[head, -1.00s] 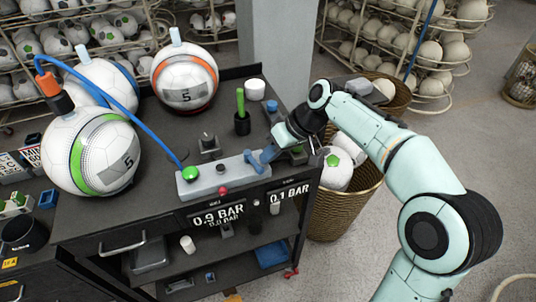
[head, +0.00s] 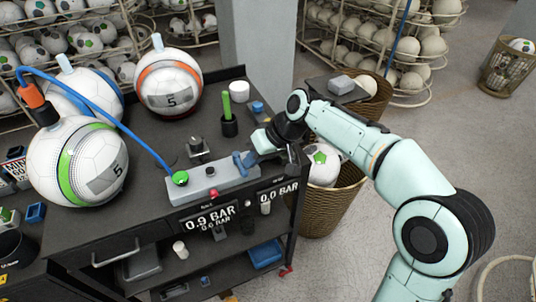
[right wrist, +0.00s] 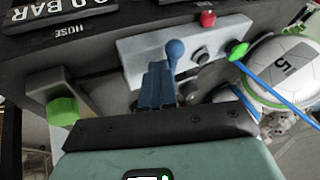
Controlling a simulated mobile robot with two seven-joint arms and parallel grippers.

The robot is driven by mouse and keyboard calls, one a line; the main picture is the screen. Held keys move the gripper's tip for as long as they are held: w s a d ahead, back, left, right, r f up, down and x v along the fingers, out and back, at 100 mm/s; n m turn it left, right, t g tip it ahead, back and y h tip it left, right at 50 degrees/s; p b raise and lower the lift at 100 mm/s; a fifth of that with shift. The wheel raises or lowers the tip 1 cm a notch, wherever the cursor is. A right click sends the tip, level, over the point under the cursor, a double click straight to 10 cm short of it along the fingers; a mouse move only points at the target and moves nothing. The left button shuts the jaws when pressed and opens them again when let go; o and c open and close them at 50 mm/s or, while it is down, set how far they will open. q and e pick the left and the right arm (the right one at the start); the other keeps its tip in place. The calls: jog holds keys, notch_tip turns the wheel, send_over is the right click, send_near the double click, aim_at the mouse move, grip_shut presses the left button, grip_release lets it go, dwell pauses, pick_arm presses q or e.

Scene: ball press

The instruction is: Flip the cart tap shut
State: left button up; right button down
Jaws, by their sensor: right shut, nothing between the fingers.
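The cart tap (head: 239,158) is a small blue lever with a round knob at the right end of the grey block (head: 208,187) on the cart's front edge. The knob also shows in the right wrist view (right wrist: 175,49), in front of the grey block; the lower lever is partly hidden behind my fingers. My right gripper (head: 251,159) comes in from the right, low over the block, its fingers shut and empty beside the lever. Its blue fingers fill the middle of the wrist view (right wrist: 157,87). I cannot tell whether they touch the lever. My left gripper is out of view.
The display under the tap (head: 277,190) reads 0.0 BAR, the other (head: 209,215) 0.9 BAR. A blue hose (head: 110,108) runs from the green fitting (head: 180,178). Balls stand on the cart's left. A green-handled tool (head: 228,108) stands behind the tap; a basket (head: 325,212) stands right.

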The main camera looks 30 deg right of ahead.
jog(key=shift+s+a+f, duration=0.1)
jog(key=shift+a, duration=0.4)
jog(key=shift+d, duration=0.15)
